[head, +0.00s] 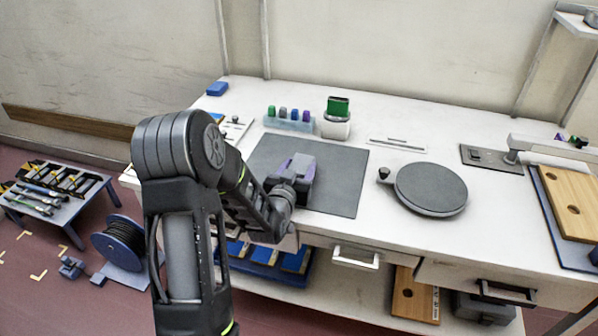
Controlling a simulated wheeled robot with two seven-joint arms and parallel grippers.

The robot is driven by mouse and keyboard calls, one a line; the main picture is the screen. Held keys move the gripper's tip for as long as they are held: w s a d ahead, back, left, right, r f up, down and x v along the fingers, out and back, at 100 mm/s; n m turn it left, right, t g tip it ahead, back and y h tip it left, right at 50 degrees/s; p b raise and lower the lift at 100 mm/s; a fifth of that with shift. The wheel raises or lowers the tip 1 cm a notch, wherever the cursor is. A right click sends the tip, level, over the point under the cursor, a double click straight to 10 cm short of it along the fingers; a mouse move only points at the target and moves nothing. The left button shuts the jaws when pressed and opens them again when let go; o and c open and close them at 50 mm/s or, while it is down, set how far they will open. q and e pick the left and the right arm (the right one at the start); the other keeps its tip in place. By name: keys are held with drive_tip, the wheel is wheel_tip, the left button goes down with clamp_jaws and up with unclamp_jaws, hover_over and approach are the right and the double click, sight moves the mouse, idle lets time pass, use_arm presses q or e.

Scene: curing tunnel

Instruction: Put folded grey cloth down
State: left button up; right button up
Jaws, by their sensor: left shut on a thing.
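My left arm comes in from the left and reaches over the dark grey mat (343,183) on the white workbench. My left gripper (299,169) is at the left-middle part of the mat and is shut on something. A small grey and purplish shape shows at the end of the hand, over the mat. I cannot clearly tell the folded grey cloth from the gripper there, as the hand and wrist hide much of it. Whether it touches the mat cannot be told. My right gripper is not in view.
Behind the mat stand a rack of coloured bottles (289,124) and a green-topped device (337,118). A round dark turntable (431,188) is to the right, with wooden boards (573,202) at the far right. The mat's right part is clear. A low blue tool table (58,190) is at the left.

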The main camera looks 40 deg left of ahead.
use_arm(q)
drive_tip(key=shift+f, duration=0.75)
drive_tip(key=shift+f, duration=0.15)
drive_tip(key=o, duration=1.3)
drive_tip(key=shift+o, duration=0.2)
drive_tip(key=shift+r, duration=0.3)
drive_tip(key=b+v, duration=0.1)
drive_tip(key=v, duration=0.6)
drive_tip(key=shift+s+d+f, duration=0.1)
drive_tip(key=shift+s, duration=0.15)
